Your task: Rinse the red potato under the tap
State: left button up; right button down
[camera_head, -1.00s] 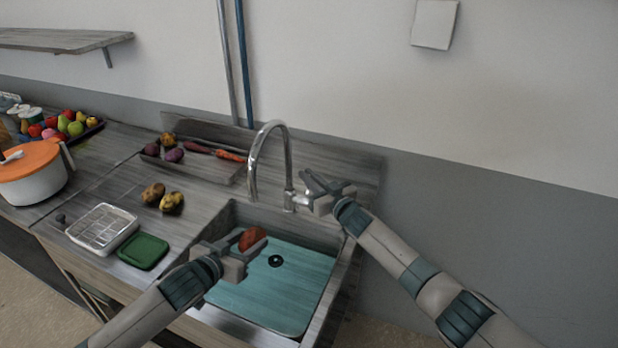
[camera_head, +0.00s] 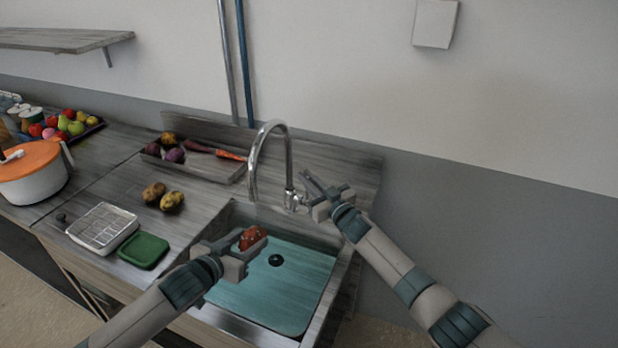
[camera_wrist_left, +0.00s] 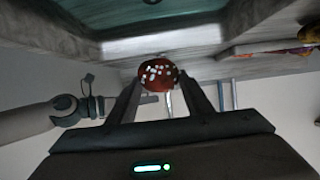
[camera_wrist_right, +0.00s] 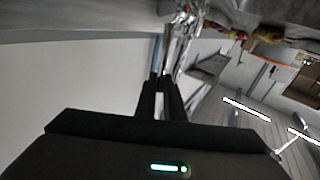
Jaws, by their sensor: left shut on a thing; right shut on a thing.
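The red potato (camera_head: 252,238) is held above the sink basin (camera_head: 285,300), below the tap's curved spout. My left gripper (camera_head: 246,240) is shut on it. In the left wrist view the potato (camera_wrist_left: 158,74) sits between the fingertips, with bright white specks on its surface. The silver tap (camera_head: 254,165) stands at the back edge of the sink. My right gripper (camera_head: 306,186) is at the tap's base, shut on what looks like its handle; the fingers partly hide it. In the right wrist view, shiny metal lies at the fingertips (camera_wrist_right: 168,72). I cannot make out a water stream.
Two brown-yellow potatoes (camera_head: 163,197) lie on the counter left of the sink. A wire-topped container (camera_head: 102,228) and a green lid (camera_head: 143,250) sit at the front. A tray (camera_head: 215,170) of vegetables is behind. An orange-lidded pot (camera_head: 32,182) stands far left.

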jog(key=c, duration=1.8)
grip_release()
jog(key=shift+s, duration=0.1)
jog(key=shift+c, duration=0.2)
jog(key=r+v, duration=0.1)
jog(key=v, duration=1.1)
jog(key=shift+f, duration=0.5)
